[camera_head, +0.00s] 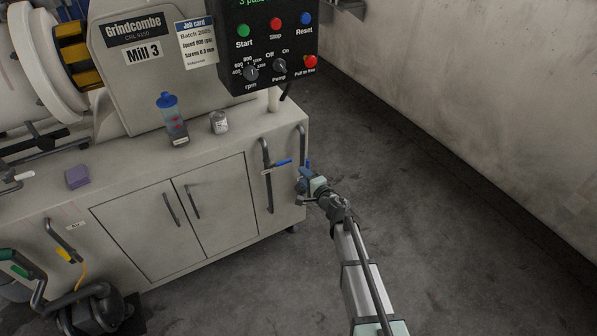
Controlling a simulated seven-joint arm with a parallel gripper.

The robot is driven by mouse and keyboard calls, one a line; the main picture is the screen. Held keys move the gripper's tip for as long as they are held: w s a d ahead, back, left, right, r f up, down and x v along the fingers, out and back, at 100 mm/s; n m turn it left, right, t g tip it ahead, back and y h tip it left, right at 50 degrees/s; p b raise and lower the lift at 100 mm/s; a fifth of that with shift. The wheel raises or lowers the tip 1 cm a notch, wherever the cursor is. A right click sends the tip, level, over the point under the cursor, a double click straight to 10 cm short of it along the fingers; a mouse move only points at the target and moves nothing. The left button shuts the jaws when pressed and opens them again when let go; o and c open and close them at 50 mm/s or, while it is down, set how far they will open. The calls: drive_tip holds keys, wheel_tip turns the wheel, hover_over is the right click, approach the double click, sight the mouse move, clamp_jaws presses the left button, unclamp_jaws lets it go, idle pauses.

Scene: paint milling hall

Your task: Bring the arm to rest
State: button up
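My arm (360,265) reaches up from the bottom right, in front of the right end of the mill's cabinet. My gripper (303,184) is at its far end, close to the cabinet's right edge and just below a small blue lever (307,164). I cannot tell whether it touches the lever or the cabinet. The fingers are too small and dark to tell whether they are open or shut, or whether they hold anything.
The cabinet (217,197) carries a blue-capped bottle (173,120), a small grey jar (219,122) and a purple block (78,177). A dark pipe (267,180) with a blue handle (283,163) stands out beside my gripper. The control panel (270,40) hangs above. Floor (440,240) to the right is clear.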

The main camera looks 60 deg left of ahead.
drive_tip(key=shift+d, duration=0.5)
